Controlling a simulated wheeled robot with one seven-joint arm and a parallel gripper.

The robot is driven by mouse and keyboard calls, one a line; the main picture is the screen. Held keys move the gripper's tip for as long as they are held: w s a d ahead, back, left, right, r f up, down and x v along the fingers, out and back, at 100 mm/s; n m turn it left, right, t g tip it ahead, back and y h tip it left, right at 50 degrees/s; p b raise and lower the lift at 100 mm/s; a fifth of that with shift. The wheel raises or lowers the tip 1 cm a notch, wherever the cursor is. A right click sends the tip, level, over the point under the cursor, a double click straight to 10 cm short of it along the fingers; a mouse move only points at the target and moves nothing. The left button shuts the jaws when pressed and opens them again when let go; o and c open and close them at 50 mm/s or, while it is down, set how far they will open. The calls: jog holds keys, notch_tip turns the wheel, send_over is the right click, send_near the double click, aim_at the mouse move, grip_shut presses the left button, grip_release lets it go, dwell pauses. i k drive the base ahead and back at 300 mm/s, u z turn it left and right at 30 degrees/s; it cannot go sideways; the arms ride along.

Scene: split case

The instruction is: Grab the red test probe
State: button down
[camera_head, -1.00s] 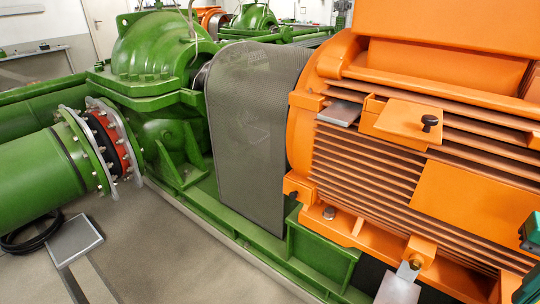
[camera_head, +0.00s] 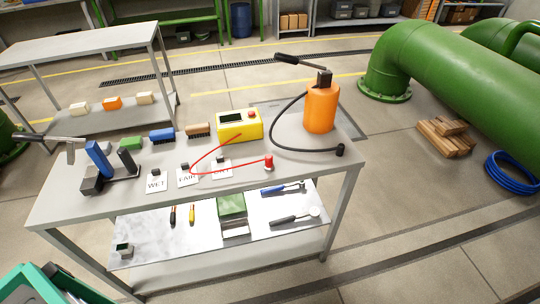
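The red test probe (camera_head: 268,162) is a small red piece with a paler top, near the front right of the grey workbench top (camera_head: 318,160). A thin red lead (camera_head: 225,172) curves from it to the left and back to a yellow tester (camera_head: 239,125) with a dark screen and a red button. The probe appears to stand upright, but it is small in view. My gripper is not recognisable in this view, so its state does not show.
An orange pump bottle (camera_head: 321,107) with a black hose stands right of the tester. A lower shelf (camera_head: 285,240) holds tools.

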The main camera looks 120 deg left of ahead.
aim_at(269, 166)
jog(key=u, duration=3.35)
jog(key=i, duration=0.6)
jog(key=u, duration=0.05)
jog(key=k, duration=0.6)
jog(key=z, duration=0.05)
